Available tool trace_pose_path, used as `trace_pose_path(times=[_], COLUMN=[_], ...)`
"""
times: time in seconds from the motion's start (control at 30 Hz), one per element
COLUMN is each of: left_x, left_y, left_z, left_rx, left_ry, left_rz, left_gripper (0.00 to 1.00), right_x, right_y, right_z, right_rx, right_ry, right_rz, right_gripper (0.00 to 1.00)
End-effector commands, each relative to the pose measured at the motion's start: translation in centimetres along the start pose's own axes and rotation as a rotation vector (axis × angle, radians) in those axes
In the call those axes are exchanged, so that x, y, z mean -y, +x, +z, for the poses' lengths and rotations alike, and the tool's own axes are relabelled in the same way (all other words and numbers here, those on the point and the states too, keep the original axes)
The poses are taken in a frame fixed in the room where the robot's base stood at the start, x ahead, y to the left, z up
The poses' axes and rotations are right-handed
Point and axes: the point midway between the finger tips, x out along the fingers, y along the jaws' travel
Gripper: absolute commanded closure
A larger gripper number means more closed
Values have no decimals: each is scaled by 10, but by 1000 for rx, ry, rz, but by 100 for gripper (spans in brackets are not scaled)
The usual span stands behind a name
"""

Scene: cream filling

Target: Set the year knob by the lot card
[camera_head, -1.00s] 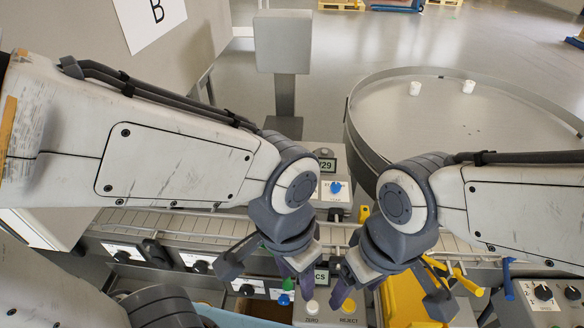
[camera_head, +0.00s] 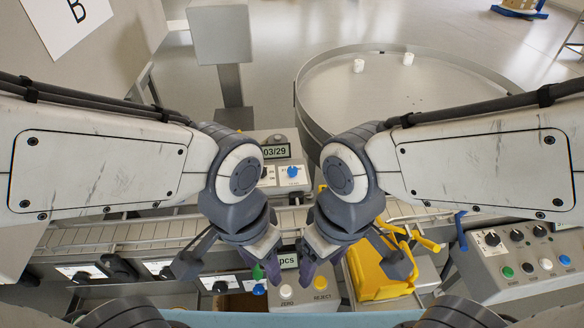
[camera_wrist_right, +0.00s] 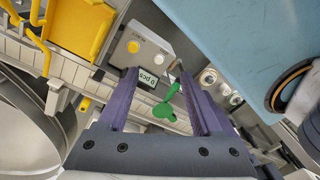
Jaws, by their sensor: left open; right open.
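A date unit with a display (camera_head: 276,151) reading "03/29" stands behind the conveyor. My left gripper (camera_head: 268,270) and my right gripper (camera_head: 309,272) hang in front of the conveyor, nearer to me than that unit, with purple fingers pointing down. Both are open and touch no knob that I can see. In the right wrist view the right gripper (camera_wrist_right: 157,75) is empty, its fingers spread above a green object (camera_wrist_right: 165,108). I cannot make out a lot card.
A scale box with a "pcs" display (camera_head: 288,261) and white and yellow buttons lies below the grippers. A yellow bin (camera_head: 378,278) stands to its right. A control panel (camera_head: 525,262) with knobs is at the right. A round table (camera_head: 400,95) with small white jars is behind.

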Motion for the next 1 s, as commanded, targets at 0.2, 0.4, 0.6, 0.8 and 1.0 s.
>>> trace_pose_path(times=[0.2,0.4,0.6,0.8,1.0], left_x=[-1,-2,-2,-3,-3], left_y=[-9,-22,-33,-39,-42], left_z=[0,-1,-2,-2,-2], left_rx=[0,0,0,0,0], left_ry=[0,-1,-2,-2,-2], left_rz=[0,0,0,0,0], left_gripper=[50,50,50,50,50], right_x=[-12,-54,-116,-162,-174], right_y=[-19,-25,-3,23,35], right_z=[-62,-172,-258,-297,-306], right_rx=[8,27,48,62,65], right_ry=[-36,-118,-197,-249,-265], right_rz=[12,33,51,61,64], right_gripper=[33,33,33,33,33])
